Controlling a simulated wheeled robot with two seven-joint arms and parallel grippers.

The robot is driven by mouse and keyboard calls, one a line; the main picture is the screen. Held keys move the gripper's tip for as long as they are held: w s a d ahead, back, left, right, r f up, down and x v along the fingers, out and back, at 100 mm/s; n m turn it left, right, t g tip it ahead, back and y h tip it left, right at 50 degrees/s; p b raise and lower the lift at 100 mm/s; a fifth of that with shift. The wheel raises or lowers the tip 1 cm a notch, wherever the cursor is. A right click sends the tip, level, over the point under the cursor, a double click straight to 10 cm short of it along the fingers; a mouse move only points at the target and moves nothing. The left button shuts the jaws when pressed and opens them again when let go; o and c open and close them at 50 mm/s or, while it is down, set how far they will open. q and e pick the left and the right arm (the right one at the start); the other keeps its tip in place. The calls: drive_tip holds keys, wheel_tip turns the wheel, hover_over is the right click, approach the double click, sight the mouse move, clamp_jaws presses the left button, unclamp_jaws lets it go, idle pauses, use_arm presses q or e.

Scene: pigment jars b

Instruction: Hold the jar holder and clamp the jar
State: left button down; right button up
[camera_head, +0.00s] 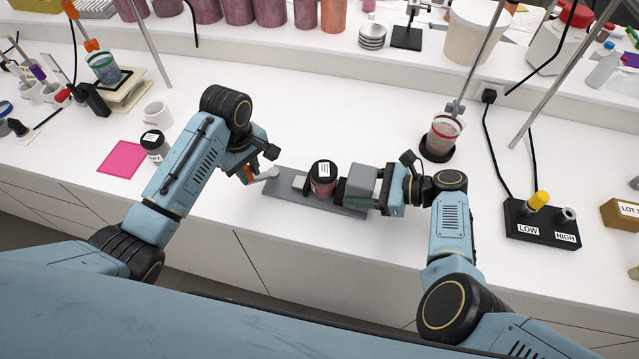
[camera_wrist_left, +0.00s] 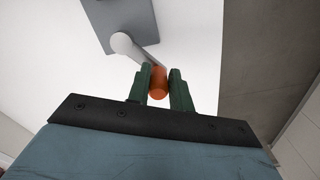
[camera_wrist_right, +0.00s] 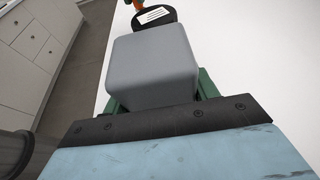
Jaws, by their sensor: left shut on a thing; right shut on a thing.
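The jar holder is a long grey base plate (camera_head: 290,205) on the white bench. A dark red jar (camera_head: 322,188) with a black, white-labelled lid stands upright on it, between a small pale jaw (camera_head: 299,184) and a large grey block (camera_head: 360,184). My left gripper (camera_head: 249,174) is shut on the orange grip (camera_wrist_left: 158,84) of the holder's light grey lever (camera_wrist_left: 124,45). My right gripper (camera_head: 384,188) is shut on the grey block, which fills the right wrist view (camera_wrist_right: 152,72) between green fingers. Whether both jaws touch the jar cannot be told.
Another black-lidded jar (camera_head: 155,145) stands left beside a pink sheet (camera_head: 122,158) and a white mug (camera_head: 157,115). A red-rimmed beaker (camera_head: 443,133) stands behind my right gripper. A black LOW/HIGH box (camera_head: 541,222) lies right. The bench behind the holder is clear.

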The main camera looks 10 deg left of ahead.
use_arm(q)
drive_tip(key=shift+d, duration=0.1)
use_arm(e)
drive_tip(key=shift+w+d+f, duration=0.1)
drive_tip(key=shift+d+f, duration=0.05)
use_arm(q)
drive_tip(key=c, duration=1.3)
unclamp_jaws()
drive_tip(key=shift+o, duration=0.2)
drive_tip(key=shift+r, duration=0.1)
drive_tip(key=r, duration=0.8)
drive_tip(key=shift+a+r, duration=0.2)
drive_tip(key=shift+r, duration=0.05)
drive_tip(key=shift+s+d+r, duration=0.1)
drive_tip(key=shift+s+r, duration=0.1)
drive_tip(key=shift+r, duration=1.5)
drive_tip(key=shift+w, duration=0.1)
use_arm(e)
drive_tip(key=o, duration=1.3)
